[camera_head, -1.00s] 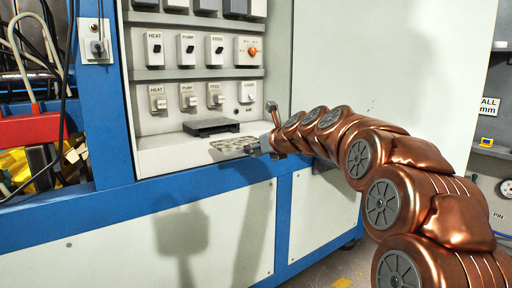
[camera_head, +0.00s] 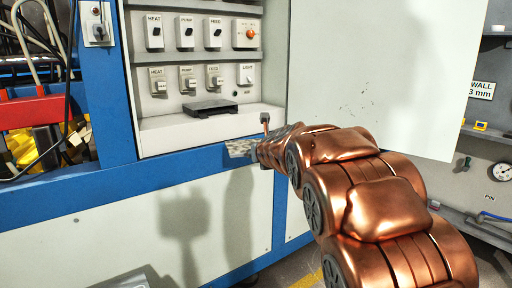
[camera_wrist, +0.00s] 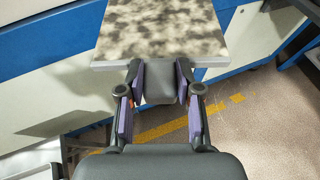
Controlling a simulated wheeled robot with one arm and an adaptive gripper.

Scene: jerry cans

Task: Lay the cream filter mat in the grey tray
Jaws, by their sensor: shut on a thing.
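The filter mat (camera_head: 241,147) is a flat mottled cream-and-grey piece, held out in front of the cabinet's blue rail. In the wrist view the mat (camera_wrist: 160,30) fills the top middle, its pale near edge at the fingertips. In the head view my gripper is mostly hidden behind my copper arm. A light grey flat thing (camera_head: 128,281) shows at the bottom edge of the head view, cut off by the frame; it may be the grey tray, but I cannot tell.
A white cabinet shelf (camera_head: 165,136) carries a dark flat block (camera_head: 210,108) below rows of switches. A large open white door panel (camera_head: 390,75) stands behind my arm. Cables and a red part (camera_head: 32,108) lie at the left. Floor with a yellow line (camera_wrist: 190,121) shows below.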

